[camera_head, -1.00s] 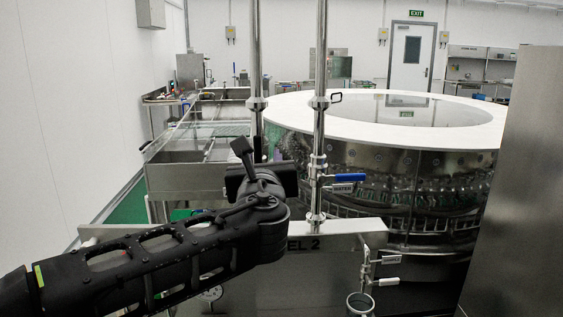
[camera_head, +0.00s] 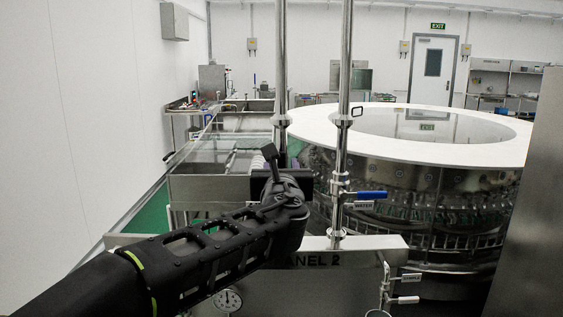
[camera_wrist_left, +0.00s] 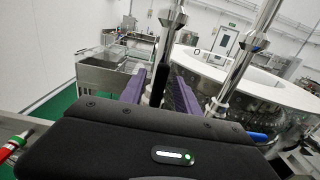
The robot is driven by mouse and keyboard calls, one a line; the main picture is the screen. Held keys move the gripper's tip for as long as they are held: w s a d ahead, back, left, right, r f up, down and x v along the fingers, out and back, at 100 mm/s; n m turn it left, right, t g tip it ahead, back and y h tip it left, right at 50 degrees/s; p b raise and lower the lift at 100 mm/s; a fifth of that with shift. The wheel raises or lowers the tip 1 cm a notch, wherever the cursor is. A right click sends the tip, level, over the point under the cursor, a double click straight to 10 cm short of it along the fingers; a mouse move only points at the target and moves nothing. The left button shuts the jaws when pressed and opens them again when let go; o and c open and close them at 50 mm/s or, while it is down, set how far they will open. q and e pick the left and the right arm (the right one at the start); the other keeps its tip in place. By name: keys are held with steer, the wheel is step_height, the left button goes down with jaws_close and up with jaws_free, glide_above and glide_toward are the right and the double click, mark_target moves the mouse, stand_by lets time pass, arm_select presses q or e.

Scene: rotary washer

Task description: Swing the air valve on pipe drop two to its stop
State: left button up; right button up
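Two steel pipe drops stand in the head view, a left one (camera_head: 280,70) and a right one (camera_head: 344,70). The right one carries a blue lever (camera_head: 371,195) with a WATER tag. My left gripper (camera_head: 283,180) is in front of the left pipe and hides its lower part; its fingers point away from the head camera. In the left wrist view its purple-edged fingers (camera_wrist_left: 162,85) are apart, with a dark upright bar (camera_wrist_left: 161,72) on the left pipe between them, seemingly the air valve's lever. Contact cannot be told. No air tag is readable. My right gripper is out of view.
A steel panel (camera_head: 365,243), its lettering partly hidden by my arm, stands below the pipes. More small valves (camera_head: 404,300) hang at its right. The round washer (camera_head: 400,200) with a white rim is behind. A red-tipped handle (camera_wrist_left: 12,147) shows at the left of the wrist view.

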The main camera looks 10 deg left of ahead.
arm_select(q)
steer(key=shift+w+a, duration=0.2)
steer(key=shift+w, duration=0.45)
jaws_close()
stand_by(1.0)
